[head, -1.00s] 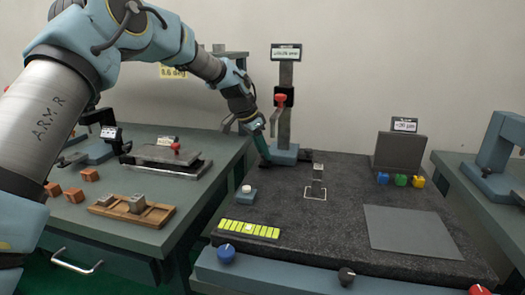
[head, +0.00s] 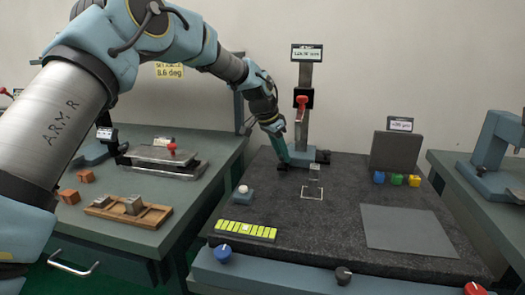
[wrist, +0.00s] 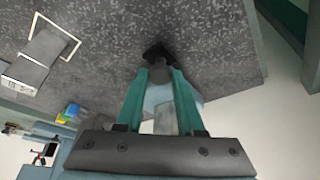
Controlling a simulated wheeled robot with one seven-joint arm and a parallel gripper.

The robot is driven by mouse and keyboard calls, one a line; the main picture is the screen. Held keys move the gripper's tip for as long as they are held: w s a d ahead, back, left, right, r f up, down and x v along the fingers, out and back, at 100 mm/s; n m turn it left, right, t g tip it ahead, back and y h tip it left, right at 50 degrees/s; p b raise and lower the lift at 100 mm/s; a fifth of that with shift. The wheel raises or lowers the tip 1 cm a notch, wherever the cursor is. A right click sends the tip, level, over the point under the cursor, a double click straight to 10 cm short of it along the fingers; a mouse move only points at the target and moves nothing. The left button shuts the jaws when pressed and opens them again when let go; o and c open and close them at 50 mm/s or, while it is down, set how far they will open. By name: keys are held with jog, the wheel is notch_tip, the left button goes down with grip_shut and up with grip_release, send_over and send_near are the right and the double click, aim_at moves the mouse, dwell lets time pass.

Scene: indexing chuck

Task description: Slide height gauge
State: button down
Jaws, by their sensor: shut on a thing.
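The height gauge (head: 305,78) stands upright on the dark granite plate. It has a grey column, a lit display on top, a red-handled slider and a light-blue base (head: 302,157) with dark lugs at its sides. My gripper (head: 283,160), with teal fingers, comes down from the left and is shut on the gauge at the left side of its base. In the wrist view, the fingertips (wrist: 160,72) meet a dark lug (wrist: 158,52), and the light-blue base (wrist: 188,95) shows partly behind the fingers. The exact contact is partly hidden.
A small grey block (head: 315,172) stands at a white square outline, just in front of the gauge.

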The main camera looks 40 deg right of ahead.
jog(key=s+d, duration=0.2)
jog(key=s, duration=0.1)
jog(key=s+d, duration=0.1)
jog(key=shift+s, duration=0.3)
jog(key=shift+r, duration=0.1)
jog(key=c, duration=0.5)
grip_release()
jog(key=shift+c, duration=0.2)
jog(key=shift+w+a+r, duration=0.1)
jog(key=shift+a+r, duration=0.1)
jog(key=shift+r, duration=0.15)
jog(key=b+v, duration=0.1)
jog(key=v, duration=0.9)
jog(key=shift+b, duration=0.4)
jog(key=shift+f, duration=0.1)
